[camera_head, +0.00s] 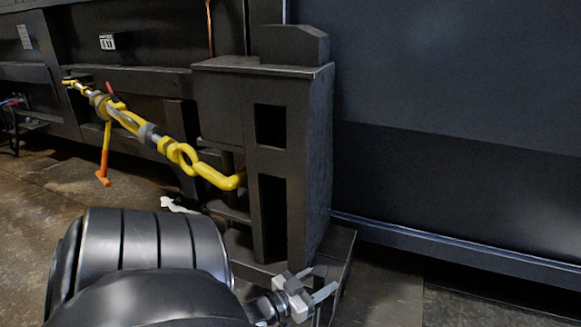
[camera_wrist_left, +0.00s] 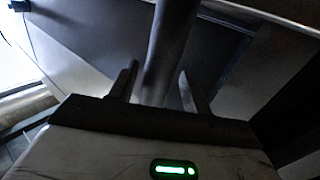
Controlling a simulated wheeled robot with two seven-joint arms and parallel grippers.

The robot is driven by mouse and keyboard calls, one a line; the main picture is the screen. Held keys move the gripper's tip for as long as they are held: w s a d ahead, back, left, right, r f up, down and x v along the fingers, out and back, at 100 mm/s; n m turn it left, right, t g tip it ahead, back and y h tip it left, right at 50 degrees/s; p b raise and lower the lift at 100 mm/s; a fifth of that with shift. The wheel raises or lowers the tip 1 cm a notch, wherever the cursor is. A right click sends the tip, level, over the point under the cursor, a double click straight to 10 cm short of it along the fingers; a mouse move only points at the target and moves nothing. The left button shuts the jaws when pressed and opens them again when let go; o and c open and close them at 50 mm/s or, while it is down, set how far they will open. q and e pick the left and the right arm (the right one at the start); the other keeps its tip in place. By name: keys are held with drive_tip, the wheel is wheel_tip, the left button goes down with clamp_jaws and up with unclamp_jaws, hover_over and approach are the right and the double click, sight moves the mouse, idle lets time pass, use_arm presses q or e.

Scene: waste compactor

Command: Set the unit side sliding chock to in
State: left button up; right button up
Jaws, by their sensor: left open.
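My left gripper (camera_head: 318,291) is low beside the foot of the dark steel post, with its pale fingers apart. In the left wrist view the two dark fingers of this gripper (camera_wrist_left: 158,86) stand open. A dark round bar (camera_wrist_left: 170,45) runs down between them. It may be the handle of the sliding chock, but I cannot tell for sure. I cannot tell whether the fingers touch it. The chock itself is not clearly seen in the head view; my arm and the post cover part of that area. My right gripper is not in view.
The dark post (camera_head: 318,150) with square openings stands at the centre. A yellow turnbuckle (camera_head: 130,120) with an orange handle (camera_head: 104,152) hooks onto it from the left. A large dark container wall (camera_head: 450,110) fills the right. Open floor (camera_head: 35,230) lies at left.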

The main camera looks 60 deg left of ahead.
use_arm(q)
drive_tip(key=s+d+p, duration=0.1)
drive_tip(key=s+p, duration=0.2)
drive_tip(key=s, duration=1.1)
drive_tip(key=shift+s+d, duration=0.25)
drive_tip(key=shift+s, duration=0.1)
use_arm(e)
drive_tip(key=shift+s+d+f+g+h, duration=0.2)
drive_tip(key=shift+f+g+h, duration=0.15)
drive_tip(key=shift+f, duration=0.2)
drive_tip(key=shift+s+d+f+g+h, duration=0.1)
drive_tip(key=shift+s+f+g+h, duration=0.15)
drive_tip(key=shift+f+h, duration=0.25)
